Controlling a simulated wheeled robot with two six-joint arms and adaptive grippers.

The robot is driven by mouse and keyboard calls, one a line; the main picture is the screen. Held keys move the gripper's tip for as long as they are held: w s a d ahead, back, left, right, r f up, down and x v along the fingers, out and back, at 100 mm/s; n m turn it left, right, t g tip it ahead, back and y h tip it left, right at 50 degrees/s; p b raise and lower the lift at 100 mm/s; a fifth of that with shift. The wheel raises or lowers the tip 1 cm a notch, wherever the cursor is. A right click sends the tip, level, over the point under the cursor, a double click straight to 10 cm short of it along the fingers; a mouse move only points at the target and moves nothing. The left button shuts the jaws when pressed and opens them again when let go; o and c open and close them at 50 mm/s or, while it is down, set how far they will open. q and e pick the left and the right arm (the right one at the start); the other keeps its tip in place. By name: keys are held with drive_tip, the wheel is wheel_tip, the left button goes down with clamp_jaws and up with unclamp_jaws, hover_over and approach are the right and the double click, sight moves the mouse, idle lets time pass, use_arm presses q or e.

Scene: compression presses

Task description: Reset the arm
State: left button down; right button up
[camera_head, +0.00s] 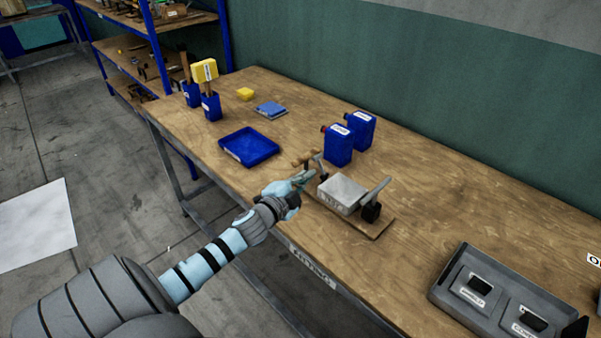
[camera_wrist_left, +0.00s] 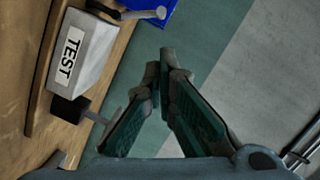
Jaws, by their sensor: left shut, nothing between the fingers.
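My left arm reaches in from the lower left in the head view, with its gripper (camera_head: 302,178) at the front edge of the table beside a small press (camera_head: 343,194). In the left wrist view the two dark green fingers (camera_wrist_left: 166,58) meet at their tips, shut and empty. The press has a grey-white block labelled TEST (camera_wrist_left: 75,57) and a wooden base board (camera_head: 372,227). A wooden handle (camera_head: 306,157) shows just beyond my left gripper. Whether the gripper touches the press cannot be told. My right gripper is not in view.
A shelf (camera_head: 125,50) stands behind. Table between press and grey tray is clear.

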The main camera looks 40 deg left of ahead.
use_arm(q)
drive_tip(key=shift+w+f, duration=0.15)
drive_tip(key=shift+w, duration=0.1)
drive_tip(key=shift+s, duration=0.1)
